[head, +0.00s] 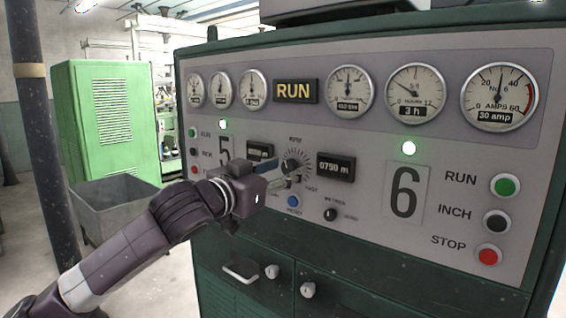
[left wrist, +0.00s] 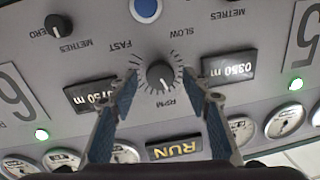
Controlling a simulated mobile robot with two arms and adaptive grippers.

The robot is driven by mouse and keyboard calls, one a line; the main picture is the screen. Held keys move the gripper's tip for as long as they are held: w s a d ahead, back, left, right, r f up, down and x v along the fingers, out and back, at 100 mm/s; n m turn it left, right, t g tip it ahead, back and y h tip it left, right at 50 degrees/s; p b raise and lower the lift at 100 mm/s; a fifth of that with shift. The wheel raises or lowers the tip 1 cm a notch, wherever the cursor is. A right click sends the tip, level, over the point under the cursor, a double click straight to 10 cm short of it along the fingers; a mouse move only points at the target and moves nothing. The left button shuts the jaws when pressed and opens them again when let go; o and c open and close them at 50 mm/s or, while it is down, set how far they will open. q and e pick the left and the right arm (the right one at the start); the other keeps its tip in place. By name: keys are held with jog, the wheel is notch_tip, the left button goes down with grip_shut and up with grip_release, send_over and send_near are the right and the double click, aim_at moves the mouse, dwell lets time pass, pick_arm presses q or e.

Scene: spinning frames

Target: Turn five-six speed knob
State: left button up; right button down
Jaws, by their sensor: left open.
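The speed knob (head: 292,165) is a small dark round knob with a dial of tick marks, set on the grey panel between sections 5 and 6. In the left wrist view, which sees the panel upside down, the knob (left wrist: 161,74) has a white pointer line and the labels RPM, SLOW and FAST around it. My left gripper (head: 283,174) is at the panel in front of the knob. Its two blue-padded fingers (left wrist: 164,82) are spread, one to each side of the knob in the picture. I cannot tell whether they touch it. My right gripper is out of view.
Two counters, 0750 m (head: 336,167) and 0350 m (left wrist: 229,69), flank the knob. A blue button (head: 293,201) and a METRES knob (head: 330,214) sit below it. Gauges (head: 415,92) line the top. Red STOP button (head: 489,254) is at lower right. Cabinet handles (head: 240,271) stick out below.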

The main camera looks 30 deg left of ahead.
pick_arm(q)
jog(key=shift+c, duration=0.7)
jog(key=c, duration=1)
jog(key=m, duration=0.4)
jog(key=shift+f, duration=0.1)
jog(key=o, duration=1.1)
jog(key=shift+o, duration=0.2)
